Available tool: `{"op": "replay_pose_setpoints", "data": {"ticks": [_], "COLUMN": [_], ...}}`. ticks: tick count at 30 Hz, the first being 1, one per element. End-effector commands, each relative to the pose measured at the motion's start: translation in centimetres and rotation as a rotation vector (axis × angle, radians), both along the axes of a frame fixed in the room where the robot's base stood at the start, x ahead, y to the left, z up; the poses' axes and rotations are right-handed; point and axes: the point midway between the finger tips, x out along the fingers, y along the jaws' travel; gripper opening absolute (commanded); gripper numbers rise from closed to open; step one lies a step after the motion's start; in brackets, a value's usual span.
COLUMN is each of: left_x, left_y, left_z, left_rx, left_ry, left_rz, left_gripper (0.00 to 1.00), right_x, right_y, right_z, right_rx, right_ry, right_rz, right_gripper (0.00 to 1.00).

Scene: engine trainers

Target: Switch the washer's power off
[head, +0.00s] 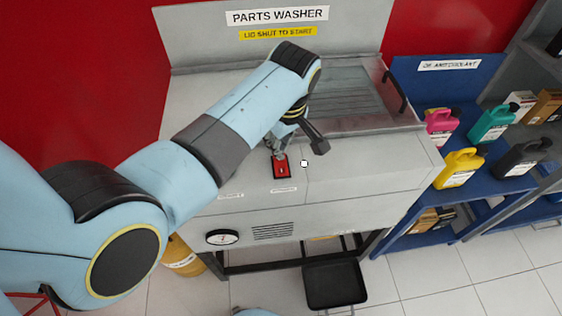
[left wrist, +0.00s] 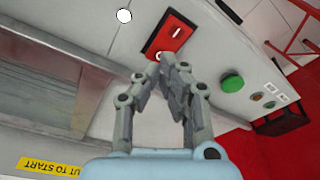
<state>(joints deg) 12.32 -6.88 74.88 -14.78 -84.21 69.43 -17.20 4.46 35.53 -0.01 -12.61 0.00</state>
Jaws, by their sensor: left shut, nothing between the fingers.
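The parts washer (head: 375,160) is a grey cabinet with a sign at its back. A red switch plate (head: 281,170) sits on its front deck, and a white marking shows on it. The plate also appears in the left wrist view (left wrist: 173,32), with a pale rocker or mark on it. My left gripper (head: 280,153) is shut and empty, its fingertips right at the plate's near edge in the left wrist view (left wrist: 171,62). I cannot tell whether they touch it. The fingers partly hide the plate in the head view. My right gripper is not in view.
A green button (left wrist: 232,82) is beside the plate. A round white spot (head: 304,163) shows on the deck. A black tray (head: 335,287) is below. Blue shelves with bottles (head: 458,168) stand to the right.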

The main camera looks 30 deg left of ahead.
Motion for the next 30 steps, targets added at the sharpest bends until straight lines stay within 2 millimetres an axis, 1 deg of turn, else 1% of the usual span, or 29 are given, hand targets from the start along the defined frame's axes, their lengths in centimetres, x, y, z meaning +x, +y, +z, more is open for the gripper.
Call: {"op": "replay_pose_setpoints", "data": {"ticks": [30], "left_x": [0.0], "left_y": [0.0], "left_z": [-1.3], "left_rx": [0.0], "left_ry": [0.0], "left_rz": [0.0], "left_gripper": [0.0], "right_x": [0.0], "right_y": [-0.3], "right_z": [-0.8], "right_rx": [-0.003], "right_ry": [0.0], "right_rz": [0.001], "right_gripper": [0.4]}}
